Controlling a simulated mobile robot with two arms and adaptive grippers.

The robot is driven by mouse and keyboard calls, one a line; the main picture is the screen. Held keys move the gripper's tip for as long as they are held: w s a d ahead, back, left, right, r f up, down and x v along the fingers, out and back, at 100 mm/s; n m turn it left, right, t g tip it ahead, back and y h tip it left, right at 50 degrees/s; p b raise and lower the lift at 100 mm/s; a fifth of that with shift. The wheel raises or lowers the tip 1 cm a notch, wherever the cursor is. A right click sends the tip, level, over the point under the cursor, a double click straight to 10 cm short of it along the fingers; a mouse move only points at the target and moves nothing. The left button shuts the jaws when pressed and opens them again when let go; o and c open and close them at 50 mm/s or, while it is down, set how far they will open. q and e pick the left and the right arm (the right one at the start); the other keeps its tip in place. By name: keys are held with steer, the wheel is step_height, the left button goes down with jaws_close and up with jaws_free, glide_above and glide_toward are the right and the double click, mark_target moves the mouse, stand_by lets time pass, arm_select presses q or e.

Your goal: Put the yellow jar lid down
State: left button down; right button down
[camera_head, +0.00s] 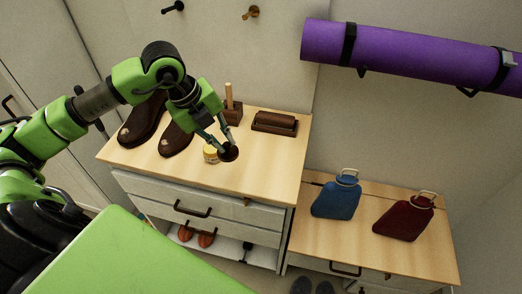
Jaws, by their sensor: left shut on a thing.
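My left gripper (223,143) reaches down over the wooden cabinet top and is shut on a dark round piece (229,154) that looks like the jar lid. I cannot tell whether this piece touches the cabinet top. A small yellow jar (210,154) with a pale label stands on the cabinet top just left of it, partly close behind the fingers. My right gripper is not in view.
Brown shoes (176,141) stand left on the cabinet top (262,165). A wooden brush holder (233,112) and dark brown brush (275,122) are behind. The cabinet top's front right is clear.

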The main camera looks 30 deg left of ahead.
arm_select(q)
steer(key=w+d+f+p, duration=0.1)
steer(key=w+d+f, duration=0.1)
steer(key=w+d+f+p, duration=0.1)
steer(key=w+d+f, duration=0.1)
steer(key=f, duration=0.1)
steer(key=w+d+f+p, duration=0.1)
steer(key=w+d+f, duration=0.1)
steer(key=w, duration=0.1)
steer(key=shift+w+d+f, duration=0.1)
steer(key=shift+d+f, duration=0.05)
steer(key=shift+f, duration=0.15)
steer(key=x, duration=0.1)
steer(key=p+x, duration=0.1)
steer(key=x, duration=0.1)
steer(key=shift+s+f, duration=0.15)
steer(key=shift+s, duration=0.1)
steer(key=shift+f, duration=0.3)
steer(key=shift+f, duration=0.1)
